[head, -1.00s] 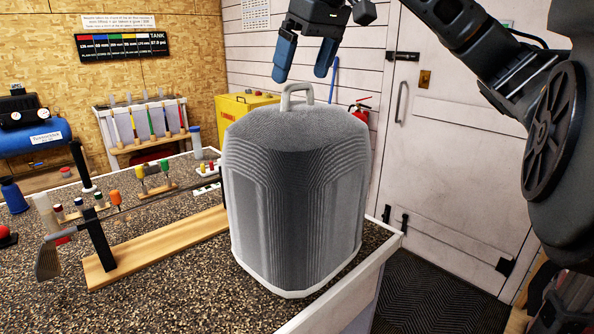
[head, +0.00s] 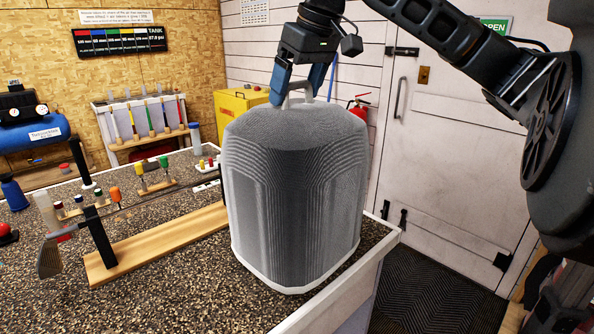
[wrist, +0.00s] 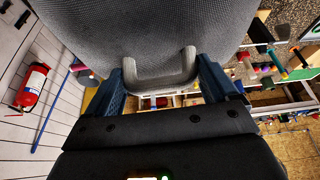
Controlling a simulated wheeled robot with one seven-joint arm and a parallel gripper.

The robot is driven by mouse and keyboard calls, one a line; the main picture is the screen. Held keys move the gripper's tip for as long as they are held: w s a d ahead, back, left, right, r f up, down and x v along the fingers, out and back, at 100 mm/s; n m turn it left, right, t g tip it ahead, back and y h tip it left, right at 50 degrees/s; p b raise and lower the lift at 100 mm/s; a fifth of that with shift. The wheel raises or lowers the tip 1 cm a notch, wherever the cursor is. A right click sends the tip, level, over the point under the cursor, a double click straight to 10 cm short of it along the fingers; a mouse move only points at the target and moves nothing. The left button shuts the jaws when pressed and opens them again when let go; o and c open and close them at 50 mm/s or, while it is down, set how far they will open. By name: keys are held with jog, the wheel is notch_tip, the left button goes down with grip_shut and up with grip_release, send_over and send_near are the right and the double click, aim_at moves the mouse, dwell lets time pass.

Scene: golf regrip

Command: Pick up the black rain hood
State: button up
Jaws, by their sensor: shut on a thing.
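The rain hood (head: 295,200) is a tall, ribbed, dark grey dome with a pale rim at its bottom. It stands upright on the corner of the speckled bench. A light grey loop handle (head: 299,88) sticks up from its top. My gripper (head: 297,94) is above the hood, pointing down, shut on this handle with one blue finger at each side. In the wrist view the handle (wrist: 155,83) shows between the fingers, with the hood's textured top (wrist: 150,25) beyond it. The far side of the hood is hidden.
The speckled bench (head: 190,290) has a white edge close to the hood's right. A wooden board (head: 160,248) with a black upright and a golf club lies left of the hood. A yellow cabinet (head: 238,103) and a red extinguisher (head: 359,107) stand behind. A door is at right.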

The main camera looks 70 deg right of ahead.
jog(key=c, duration=0.7)
jog(key=shift+r, duration=0.1)
jog(key=shift+r, duration=0.55)
notch_tip(320, 180, up, 3)
jog(key=shift+f+b, duration=0.1)
jog(key=shift+b, duration=0.25)
jog(key=s+r, duration=0.2)
jog(key=s, duration=0.1)
jog(key=s+d+r+b, duration=0.1)
jog(key=s+r, duration=0.1)
jog(key=s, duration=0.2)
jog(key=s+d+r, duration=0.1)
jog(key=s+r, duration=0.2)
jog(key=s, duration=0.1)
jog(key=shift+s+d, duration=0.2)
jog(key=shift+d, duration=0.05)
